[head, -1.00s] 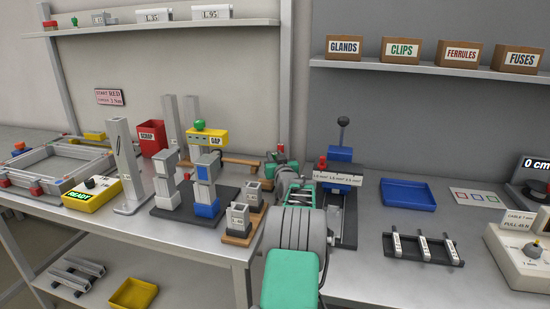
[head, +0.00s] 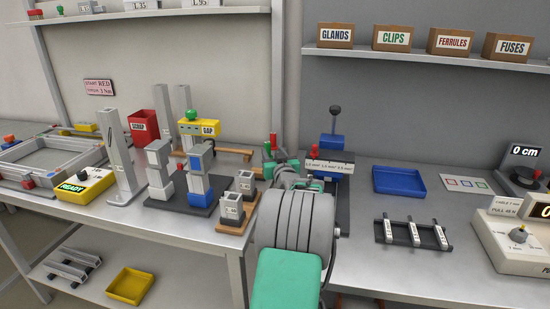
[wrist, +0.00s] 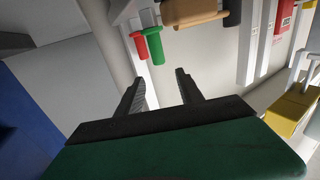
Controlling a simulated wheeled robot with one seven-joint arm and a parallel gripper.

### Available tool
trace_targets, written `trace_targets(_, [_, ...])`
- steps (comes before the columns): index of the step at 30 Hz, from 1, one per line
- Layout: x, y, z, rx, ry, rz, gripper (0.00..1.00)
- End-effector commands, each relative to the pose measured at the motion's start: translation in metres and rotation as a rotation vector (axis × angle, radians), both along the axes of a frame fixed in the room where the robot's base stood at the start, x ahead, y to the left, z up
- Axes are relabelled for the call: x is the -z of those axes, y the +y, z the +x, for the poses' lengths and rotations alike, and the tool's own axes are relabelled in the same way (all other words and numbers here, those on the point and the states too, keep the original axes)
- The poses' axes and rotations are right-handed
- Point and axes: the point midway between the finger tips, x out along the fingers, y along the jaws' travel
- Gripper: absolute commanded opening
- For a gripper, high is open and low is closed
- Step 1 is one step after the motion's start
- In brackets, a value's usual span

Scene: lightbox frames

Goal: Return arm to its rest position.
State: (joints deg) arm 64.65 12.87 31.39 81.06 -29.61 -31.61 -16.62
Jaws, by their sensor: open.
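My arm, grey and green, reaches up from the bottom middle of the head view over the bench. Its far end is foreshortened there, and the fingers cannot be made out clearly. In the wrist view my gripper (wrist: 161,90) has its two dark fingers spread apart with nothing between them. A red handle (wrist: 140,52) and a green handle (wrist: 155,45) show beyond the fingertips, apart from them.
Left of my arm stand grey blocks on a wooden base (head: 236,226) and a dark base with a blue-and-grey column (head: 198,175). Right are a lever press (head: 333,146), a blue tray (head: 398,180) and a black rack (head: 412,236). Labelled boxes line a shelf (head: 430,59) above.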

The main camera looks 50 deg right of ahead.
Motion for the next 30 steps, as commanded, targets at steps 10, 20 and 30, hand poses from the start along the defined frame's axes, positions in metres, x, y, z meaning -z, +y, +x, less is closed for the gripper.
trace_targets(10, [0.0,0.019,-0.023,0.0,-0.001,-0.001,0.44])
trace_targets(20, [-0.005,0.018,-0.022,0.0,-0.001,-0.001,0.44])
trace_targets(30, [-0.062,0.018,-0.022,0.0,0.0,0.0,0.44])
